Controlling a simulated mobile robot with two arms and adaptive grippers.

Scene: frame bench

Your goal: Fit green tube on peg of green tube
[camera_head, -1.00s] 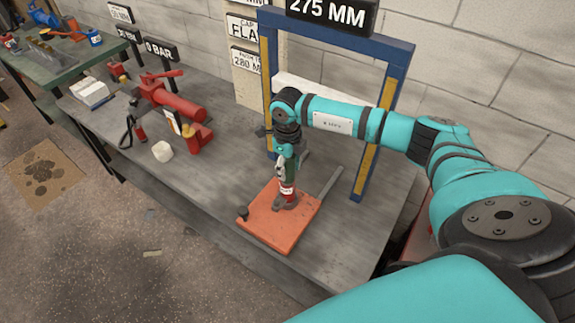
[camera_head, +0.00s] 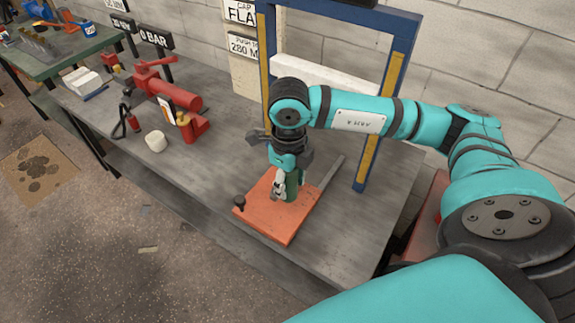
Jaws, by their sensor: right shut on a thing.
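My right gripper (camera_head: 280,190) points down over the orange plate (camera_head: 283,228) and is shut on the green tube (camera_head: 292,189). The tube stands about upright near the plate's middle, partly covered by the gripper's fingers. Its lower end is at or just above the plate; I cannot tell whether it touches. No peg shows under the tube; that spot is hidden by the tube and fingers. A small dark knob (camera_head: 239,203) stands at the plate's left corner. My left gripper is not in view.
A blue frame (camera_head: 400,45) with yellow strips stands around the back of the plate. A red tool (camera_head: 175,97) and a white lump (camera_head: 156,141) are further left on the grey bench (camera_head: 215,172). The bench's front left is clear.

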